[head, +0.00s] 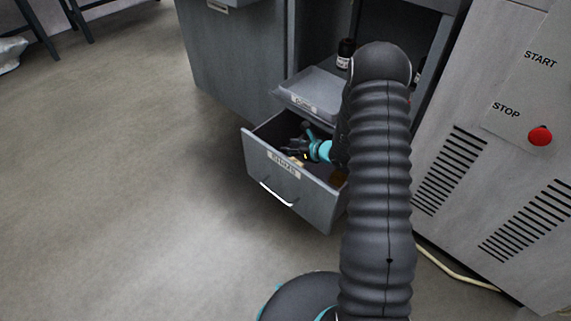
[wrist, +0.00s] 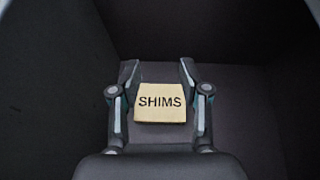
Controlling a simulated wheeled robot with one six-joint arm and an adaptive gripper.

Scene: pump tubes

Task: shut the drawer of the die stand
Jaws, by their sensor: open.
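The grey drawer (head: 315,205) of the stand is pulled out at floor level, with a label and a pale handle (head: 279,193) on its front. My gripper (head: 297,147) is inside the open drawer, reaching over its right side. In the wrist view my gripper (wrist: 158,68) is open, with its fingers on either side of a pale yellow block (wrist: 160,103) marked SHIMS. I cannot tell whether the fingers touch it. Dark drawer walls (wrist: 215,35) surround them. My arm hides the drawer's right rear part in the head view.
Above the drawer a grey tray (head: 318,88) sticks out, with a dark bottle (head: 346,50) behind it. A grey cabinet door (head: 232,50) stands open at left. A machine with a red stop button (head: 540,135) is at right. A cable (head: 455,271) lies on the floor. Floor at left is clear.

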